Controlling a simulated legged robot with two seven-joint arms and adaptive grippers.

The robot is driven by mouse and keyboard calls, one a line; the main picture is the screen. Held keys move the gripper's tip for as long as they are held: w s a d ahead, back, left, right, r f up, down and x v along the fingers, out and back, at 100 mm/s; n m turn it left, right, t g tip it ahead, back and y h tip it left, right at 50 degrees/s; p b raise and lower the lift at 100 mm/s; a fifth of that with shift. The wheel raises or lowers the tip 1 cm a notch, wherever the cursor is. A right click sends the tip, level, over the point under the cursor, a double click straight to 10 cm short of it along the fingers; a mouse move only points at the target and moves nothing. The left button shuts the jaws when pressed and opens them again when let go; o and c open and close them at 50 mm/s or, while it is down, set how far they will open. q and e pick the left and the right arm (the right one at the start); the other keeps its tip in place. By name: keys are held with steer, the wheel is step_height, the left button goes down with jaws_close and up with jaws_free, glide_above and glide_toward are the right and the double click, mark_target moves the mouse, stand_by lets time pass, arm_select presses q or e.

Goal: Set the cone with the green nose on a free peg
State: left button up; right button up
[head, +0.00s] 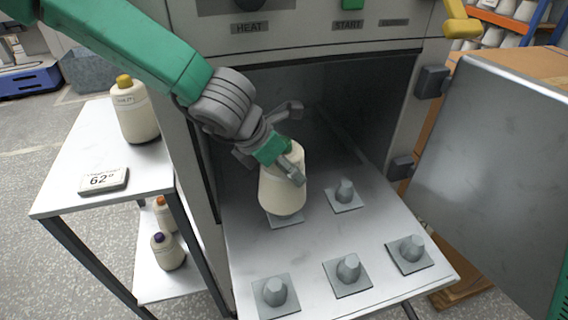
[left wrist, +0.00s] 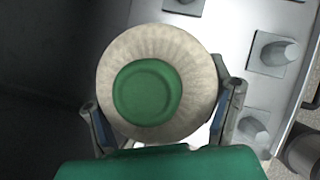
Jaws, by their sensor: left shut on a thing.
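The cream cone with the green nose (head: 282,194) is upright over the pale tray (head: 320,246) that juts from the oven. Its green nose shows between the fingers in the left wrist view (left wrist: 147,92). My left gripper (head: 277,155) is shut on the cone near its top. A square peg base (head: 287,222) shows under the cone's lower edge. The peg there is hidden, and I cannot tell if the cone rests on it. Bare pegs stand at the back right (head: 345,191), right (head: 411,248), front middle (head: 348,268) and front left (head: 275,291). My right gripper is not in view.
The oven door (head: 490,165) stands open at the right. A side table (head: 75,185) at the left holds a yellow-nosed cone (head: 135,112) and a 62° sign (head: 104,180). Orange-nosed (head: 166,214) and purple-nosed (head: 168,252) cones stand on its lower shelf.

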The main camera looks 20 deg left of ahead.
arm_select(q)
steer(key=shift+a+f+b, duration=0.25)
steer(key=shift+f+b, duration=0.05)
steer(key=shift+f, duration=0.2)
steer(key=shift+d+f+b, duration=0.25)
steer(key=shift+f+b, duration=0.2)
steer(key=shift+f, duration=0.2)
steer(key=shift+a+f, duration=0.1)
steer(key=shift+f, duration=0.2)
steer(key=shift+w, duration=0.1)
steer(key=shift+f+b, duration=0.65)
steer(key=shift+f, duration=0.1)
stand_by(0.4)
steer(key=o, duration=1.5)
steer(key=shift+o, duration=0.2)
